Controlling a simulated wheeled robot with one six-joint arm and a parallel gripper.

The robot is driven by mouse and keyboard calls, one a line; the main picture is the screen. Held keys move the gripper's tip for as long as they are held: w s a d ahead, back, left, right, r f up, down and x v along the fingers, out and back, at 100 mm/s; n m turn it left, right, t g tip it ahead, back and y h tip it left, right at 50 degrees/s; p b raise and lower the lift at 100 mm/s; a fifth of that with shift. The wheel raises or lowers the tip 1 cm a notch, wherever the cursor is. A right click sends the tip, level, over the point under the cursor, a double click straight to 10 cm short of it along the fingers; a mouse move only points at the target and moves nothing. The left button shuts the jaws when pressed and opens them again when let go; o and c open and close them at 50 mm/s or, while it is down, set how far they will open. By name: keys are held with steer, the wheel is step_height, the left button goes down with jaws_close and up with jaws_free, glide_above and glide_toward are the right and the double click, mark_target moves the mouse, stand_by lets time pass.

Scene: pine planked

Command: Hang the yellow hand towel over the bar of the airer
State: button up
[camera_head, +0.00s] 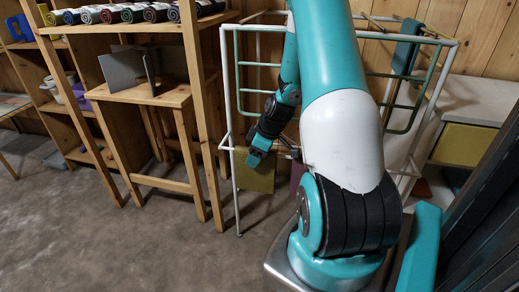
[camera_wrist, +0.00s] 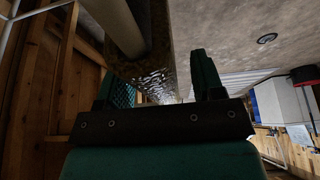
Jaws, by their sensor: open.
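The yellow hand towel (camera_head: 255,172) looks olive-yellow and hangs at the low front bar of the white airer (camera_head: 228,110), near its left front leg. In the wrist view the towel (camera_wrist: 157,76) is a shiny, creased yellowish strip beside a pale tube (camera_wrist: 120,25), which looks like the airer's bar. My gripper (camera_head: 258,155) is at the towel's top edge in the head view. In the wrist view my gripper (camera_wrist: 163,88) has its two dark green fingers apart, with the towel showing between them. I cannot tell whether a finger touches it. The towel's back side is hidden.
A dark reddish cloth (camera_head: 298,174) hangs to the right on the airer, partly behind my arm. A wooden shelf unit (camera_head: 150,93) with several rolled items (camera_head: 112,14) stands close on the left. A pale cabinet (camera_head: 470,100) stands at right. The grey floor (camera_head: 110,240) at front left is clear.

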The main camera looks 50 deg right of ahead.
steer(key=shift+f, duration=0.1)
steer(key=c, duration=0.9)
steer(key=shift+o, duration=1.4)
steer(key=shift+c, duration=1)
step_height(320, 180, up, 20)
steer(key=p, duration=1.6)
steer(key=shift+f, duration=0.15)
steer(key=shift+a+f, duration=0.1)
